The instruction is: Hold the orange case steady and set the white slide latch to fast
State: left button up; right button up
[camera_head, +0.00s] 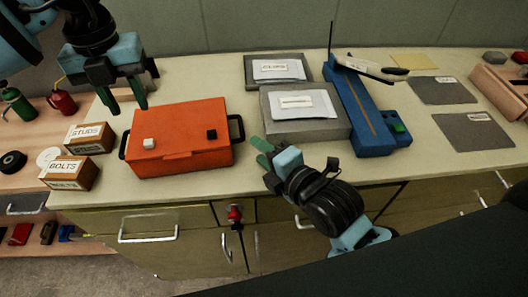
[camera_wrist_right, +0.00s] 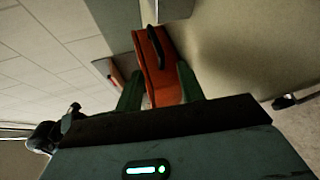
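The orange case (camera_head: 180,155) sits on the bench with a black handle at each end. A small white block (camera_head: 149,143), which looks like the slide latch, is on its left part; a black block (camera_head: 211,134) is on its right part. No latch markings are readable. My left gripper (camera_head: 124,97) is open and empty, above and behind the case's left back corner. My right gripper (camera_head: 260,152) is to the right of the case, apart from it. In the right wrist view its fingers (camera_wrist_right: 160,88) are spread, with the orange case (camera_wrist_right: 158,80) and a black handle (camera_wrist_right: 155,46) beyond them.
STUDS (camera_head: 89,138) and BOLTS (camera_head: 68,172) boxes stand left of the case. Grey panels with white packets (camera_head: 303,105) and a blue tool (camera_head: 362,115) lie to the right. Bare bench (camera_head: 180,80) shows behind the case.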

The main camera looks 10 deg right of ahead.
aim_at(245, 141)
jog(key=shift+x, duration=3.8)
grip_shut()
pick_arm(q)
grip_shut()
pick_arm(e)
jog(key=shift+f, duration=0.1)
pick_arm(q)
jog(key=n+h, duration=0.1)
jog(key=n, duration=0.4)
jog(key=d+n+h, duration=0.1)
jog(key=n, duration=0.5)
jog(key=d+n+h, duration=0.1)
jog(key=n, duration=0.5)
jog(key=shift+d+h, duration=0.2)
jog(key=shift+h, duration=0.2)
pick_arm(e)
jog(key=shift+f, duration=0.1)
pick_arm(q)
jog(key=shift+f, duration=0.1)
